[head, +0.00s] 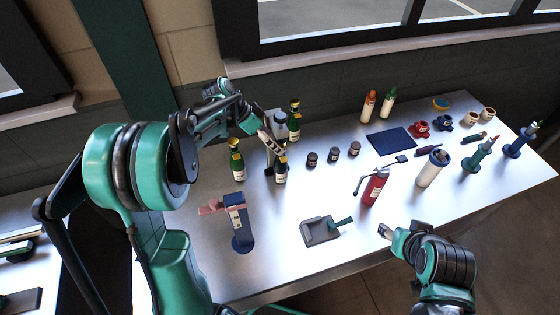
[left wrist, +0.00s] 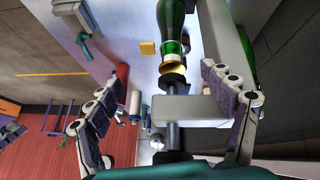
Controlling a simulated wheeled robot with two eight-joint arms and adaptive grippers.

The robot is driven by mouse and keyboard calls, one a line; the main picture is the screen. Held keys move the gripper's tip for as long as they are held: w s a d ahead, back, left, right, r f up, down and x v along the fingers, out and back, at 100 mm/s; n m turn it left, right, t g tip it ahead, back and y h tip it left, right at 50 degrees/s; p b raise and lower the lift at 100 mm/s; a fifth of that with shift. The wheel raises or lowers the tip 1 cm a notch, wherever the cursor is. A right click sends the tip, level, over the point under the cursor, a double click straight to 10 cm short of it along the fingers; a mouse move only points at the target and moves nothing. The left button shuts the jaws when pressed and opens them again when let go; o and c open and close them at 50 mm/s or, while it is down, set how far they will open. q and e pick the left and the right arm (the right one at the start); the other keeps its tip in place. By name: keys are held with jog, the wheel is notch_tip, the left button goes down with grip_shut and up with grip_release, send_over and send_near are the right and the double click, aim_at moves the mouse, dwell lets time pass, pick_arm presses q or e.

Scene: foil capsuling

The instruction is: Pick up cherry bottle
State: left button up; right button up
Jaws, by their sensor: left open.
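A dark green bottle (head: 281,175) stands upright on the table under my left gripper (head: 272,148). It appears to be the green bottle (left wrist: 172,22) with a gold collar at the top of the left wrist view. My left gripper (left wrist: 165,95) is open, with its fingers spread on either side of the bottle's line. I cannot tell whether they touch it. Two more green bottles stand nearby, one to the left (head: 236,160) and one behind (head: 295,122). No label reads clearly, so I cannot tell which is cherry. My right gripper (head: 386,232) hangs by the front edge, its opening unclear.
A blue stand with a pink-red part (head: 240,235) is left of centre. Several small dark jars (head: 333,156) stand right of the bottles. A red bottle (head: 374,188), a grey press (head: 319,231) and a white canister (head: 431,169) stand farther right.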

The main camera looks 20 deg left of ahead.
pick_arm(q)
jog(key=b, duration=0.1)
send_over(280, 163)
jog(key=f, duration=0.4)
jog(key=w+f, duration=0.1)
jog(key=f, duration=0.2)
jog(key=shift+d, duration=0.25)
jog(key=shift+s+r, duration=0.15)
jog(key=shift+c, duration=0.2)
grip_shut()
